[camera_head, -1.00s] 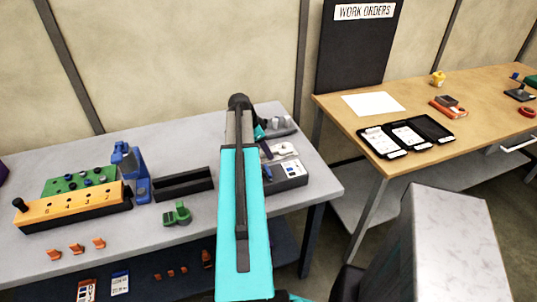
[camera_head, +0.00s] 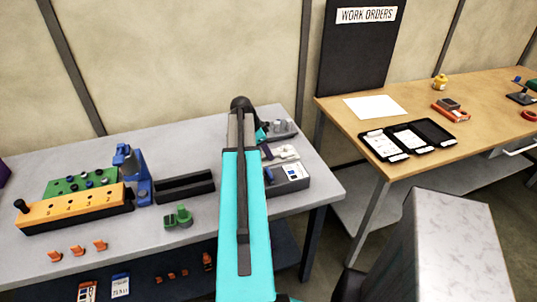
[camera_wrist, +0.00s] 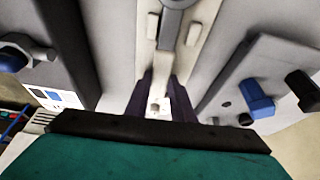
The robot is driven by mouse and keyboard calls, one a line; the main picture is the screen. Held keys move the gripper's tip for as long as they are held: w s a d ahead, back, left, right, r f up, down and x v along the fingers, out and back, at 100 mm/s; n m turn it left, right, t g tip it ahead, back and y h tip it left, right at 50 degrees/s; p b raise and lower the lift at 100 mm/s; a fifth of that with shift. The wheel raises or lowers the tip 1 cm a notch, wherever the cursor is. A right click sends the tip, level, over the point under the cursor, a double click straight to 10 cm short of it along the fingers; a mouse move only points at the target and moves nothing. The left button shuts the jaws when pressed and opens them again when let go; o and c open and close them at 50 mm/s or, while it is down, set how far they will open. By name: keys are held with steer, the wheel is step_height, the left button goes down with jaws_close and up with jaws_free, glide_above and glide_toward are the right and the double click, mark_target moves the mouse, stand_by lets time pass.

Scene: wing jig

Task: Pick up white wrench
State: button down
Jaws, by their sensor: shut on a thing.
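My gripper (camera_wrist: 167,95) shows in the wrist view as two dark purple fingers, shut on a small white piece (camera_wrist: 157,106) between them. I take this piece to be an end of the white wrench; most of its outline is hard to make out. A cream holder (camera_wrist: 149,55) with small raised pegs lies just beyond the fingers, with a grey rounded part over it. In the head view my arm hides the gripper. A white item (camera_head: 284,153) shows just right of the arm on the grey bench.
A grey block with a blue knob (camera_wrist: 257,98) is close on the right of the gripper; a dark-sided unit (camera_wrist: 62,45) is close on the left. On the grey bench (camera_head: 225,205) stand a black bin (camera_head: 185,187), a blue stand (camera_head: 138,185) and a green part (camera_head: 179,216).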

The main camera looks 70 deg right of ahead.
steer(key=shift+r, duration=0.15)
step_height(320, 180, up, 10)
steer(key=b, duration=0.2)
steer(key=shift+b, duration=0.35)
stand_by(1.6)
